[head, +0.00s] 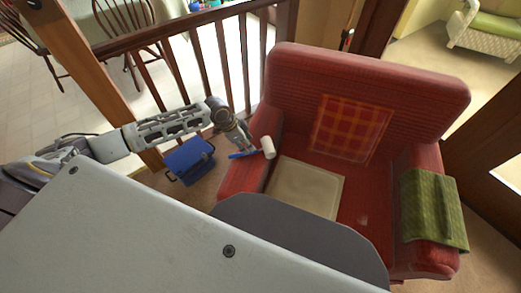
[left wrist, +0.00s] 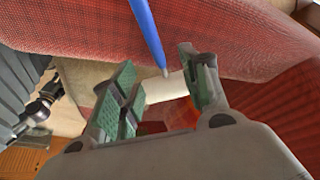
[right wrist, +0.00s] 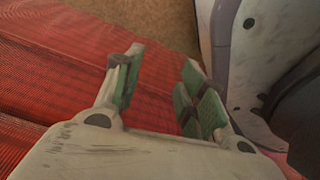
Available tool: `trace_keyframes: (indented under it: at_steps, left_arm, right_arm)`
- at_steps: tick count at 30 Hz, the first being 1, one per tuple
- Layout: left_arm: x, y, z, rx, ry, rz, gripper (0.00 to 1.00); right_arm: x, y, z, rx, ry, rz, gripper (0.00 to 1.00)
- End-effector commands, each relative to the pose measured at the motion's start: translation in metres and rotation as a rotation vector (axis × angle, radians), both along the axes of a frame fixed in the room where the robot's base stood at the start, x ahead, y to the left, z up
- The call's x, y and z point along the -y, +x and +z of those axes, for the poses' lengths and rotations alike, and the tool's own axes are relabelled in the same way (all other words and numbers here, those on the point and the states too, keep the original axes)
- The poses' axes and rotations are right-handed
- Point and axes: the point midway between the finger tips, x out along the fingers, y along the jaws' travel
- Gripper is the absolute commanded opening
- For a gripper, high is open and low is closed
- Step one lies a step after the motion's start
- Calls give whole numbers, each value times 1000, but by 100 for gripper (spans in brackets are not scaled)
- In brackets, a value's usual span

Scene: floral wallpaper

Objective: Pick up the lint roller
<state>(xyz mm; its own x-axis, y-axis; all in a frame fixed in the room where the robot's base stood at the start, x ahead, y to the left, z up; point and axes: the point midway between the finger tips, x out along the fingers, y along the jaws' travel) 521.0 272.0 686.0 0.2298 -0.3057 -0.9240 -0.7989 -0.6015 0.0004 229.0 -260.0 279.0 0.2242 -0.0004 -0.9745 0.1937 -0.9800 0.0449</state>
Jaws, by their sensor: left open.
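The lint roller has a white roll (head: 268,147) and a blue handle (head: 242,155). It is by the left armrest of the red armchair (head: 290,75). My left gripper (head: 245,145) is right at it in the head view. In the left wrist view the blue handle (left wrist: 147,35) reaches down between the spread fingers of my left gripper (left wrist: 158,62). The white roll shows partly behind the fingers; I cannot tell whether they touch it. My right gripper (right wrist: 163,60) is open and empty over red fabric in the right wrist view; it is hidden in the head view.
A pale square panel (head: 305,188) and a plaid cushion (head: 350,128) are on the armchair. A green cloth (head: 433,208) hangs over its right armrest. A blue box (head: 189,160) stands on the floor to its left. A wooden railing (head: 225,60) runs behind.

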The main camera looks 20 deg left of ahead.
Motion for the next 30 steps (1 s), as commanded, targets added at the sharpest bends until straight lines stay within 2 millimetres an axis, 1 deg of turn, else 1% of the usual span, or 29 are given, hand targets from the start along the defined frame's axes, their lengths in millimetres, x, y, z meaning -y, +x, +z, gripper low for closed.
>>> trace_keyframes:
  at_steps: [4,8,11,16,22,26,30]
  left_arm:
    - [0,0,0,0,0,0,45]
    - [0,0,-1,0,0,0,45]
    - [1,0,-5,0,0,0,45]
    - [4,2,-21,0,-1,1,45]
    - [10,6,-41,0,-2,1,45]
    - [12,8,-48,1,0,0,45]
    - [13,8,-50,1,0,0,45]
  right_arm:
    - [-1,-6,-1,-6,2,-2,40]
    - [-1,-6,-2,-7,1,-2,40]
    - [-1,-3,-2,-4,2,-2,40]
    - [-2,6,-1,7,3,-2,40]
    - [-8,25,9,14,6,-2,40]
    - [-10,31,15,16,8,-1,40]
    - [-11,30,17,11,9,-1,40]
